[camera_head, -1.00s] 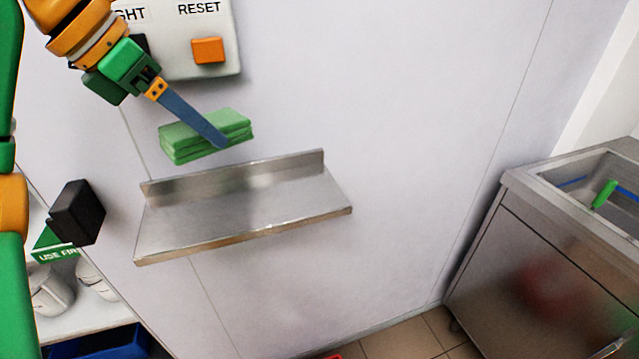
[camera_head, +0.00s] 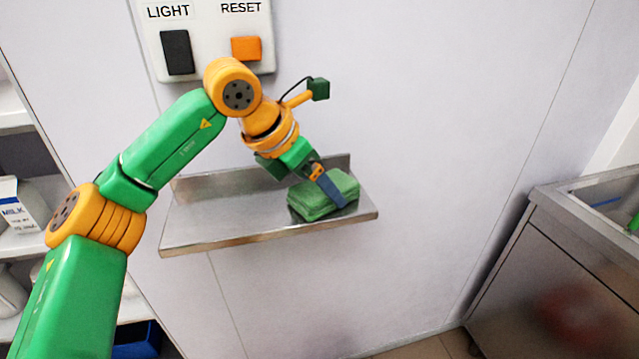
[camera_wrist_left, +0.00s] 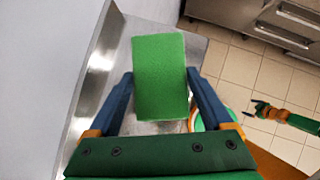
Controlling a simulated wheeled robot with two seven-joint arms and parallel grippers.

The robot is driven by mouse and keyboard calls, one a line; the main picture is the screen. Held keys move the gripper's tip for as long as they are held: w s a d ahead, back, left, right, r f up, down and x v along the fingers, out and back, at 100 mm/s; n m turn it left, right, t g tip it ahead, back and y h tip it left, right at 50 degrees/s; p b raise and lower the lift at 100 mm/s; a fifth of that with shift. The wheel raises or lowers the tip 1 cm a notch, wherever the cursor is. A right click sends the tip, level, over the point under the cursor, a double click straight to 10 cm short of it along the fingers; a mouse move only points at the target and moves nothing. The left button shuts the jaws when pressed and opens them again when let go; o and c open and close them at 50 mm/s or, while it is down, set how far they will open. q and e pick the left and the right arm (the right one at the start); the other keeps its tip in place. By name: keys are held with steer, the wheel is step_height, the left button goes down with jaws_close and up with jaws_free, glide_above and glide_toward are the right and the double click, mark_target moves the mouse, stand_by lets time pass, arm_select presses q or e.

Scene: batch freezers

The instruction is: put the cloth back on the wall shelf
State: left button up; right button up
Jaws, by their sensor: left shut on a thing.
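The green folded cloth (camera_head: 310,203) is at the right part of the metal wall shelf (camera_head: 210,222) in the head view. It looks to be on or just above the shelf surface; I cannot tell which. My left gripper (camera_head: 332,190) is shut on the cloth, with a blue finger along its near side. In the left wrist view the cloth (camera_wrist_left: 160,75) sits between the two blue fingers of my left gripper (camera_wrist_left: 160,95), with the shelf (camera_wrist_left: 103,65) behind it.
A panel with a black LIGHT switch (camera_head: 177,52) and an orange RESET button (camera_head: 246,48) is above the shelf. A steel sink cabinet (camera_head: 560,270) stands at right. Shelving with a milk carton (camera_head: 22,207) is at left. The shelf's left part is bare.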

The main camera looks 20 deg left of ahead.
arm_select(q)
steer(key=o, duration=1.3)
steer(key=shift+c, duration=0.2)
steer(key=v, duration=1.2)
steer(key=shift+p, duration=0.35)
steer(key=shift+w+r, duration=0.1)
